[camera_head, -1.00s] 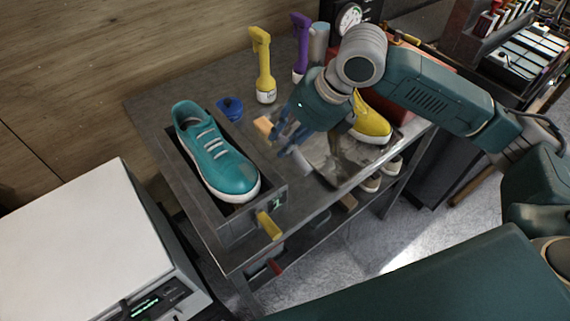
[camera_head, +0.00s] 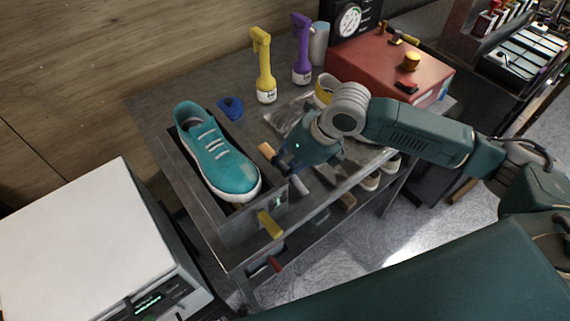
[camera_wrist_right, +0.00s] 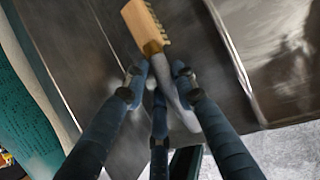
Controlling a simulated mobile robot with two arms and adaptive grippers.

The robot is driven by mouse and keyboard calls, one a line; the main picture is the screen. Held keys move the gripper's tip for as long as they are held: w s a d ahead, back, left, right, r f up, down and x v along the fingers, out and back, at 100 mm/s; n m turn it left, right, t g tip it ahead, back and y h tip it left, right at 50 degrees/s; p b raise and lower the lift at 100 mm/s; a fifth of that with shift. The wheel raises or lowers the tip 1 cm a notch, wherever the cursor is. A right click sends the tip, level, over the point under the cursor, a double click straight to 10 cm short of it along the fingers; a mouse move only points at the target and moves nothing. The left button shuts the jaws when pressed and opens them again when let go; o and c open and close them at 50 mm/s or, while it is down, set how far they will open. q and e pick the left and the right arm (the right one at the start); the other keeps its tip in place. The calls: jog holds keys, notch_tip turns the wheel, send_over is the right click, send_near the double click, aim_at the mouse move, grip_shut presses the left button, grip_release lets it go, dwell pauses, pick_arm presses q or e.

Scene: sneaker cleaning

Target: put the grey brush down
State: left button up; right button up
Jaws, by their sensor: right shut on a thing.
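The grey brush has a tan wooden head (camera_wrist_right: 143,24) with short bristles and a grey handle (camera_wrist_right: 176,98). In the right wrist view my right gripper (camera_wrist_right: 158,85) is shut on the handle, with the head beyond the fingertips. In the head view the right gripper (camera_head: 288,168) is low over the front part of the grey table (camera_head: 150,103), right of the teal sneaker's box. The brush head (camera_head: 267,150) and the grey handle end (camera_head: 299,184) show beside it. I cannot tell whether the brush touches the table. My left gripper is not in view.
A teal sneaker (camera_head: 215,155) sits in a dark box. A shiny tray (camera_head: 285,112) and red box (camera_head: 375,65) are at right. My arm partly hides a yellow shoe (camera_head: 324,88).

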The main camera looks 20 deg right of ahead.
jog(key=o, duration=1)
jog(key=b+v, duration=0.1)
jog(key=v, duration=1.1)
jog(key=shift+s, duration=0.1)
jog(key=shift+d, duration=0.15)
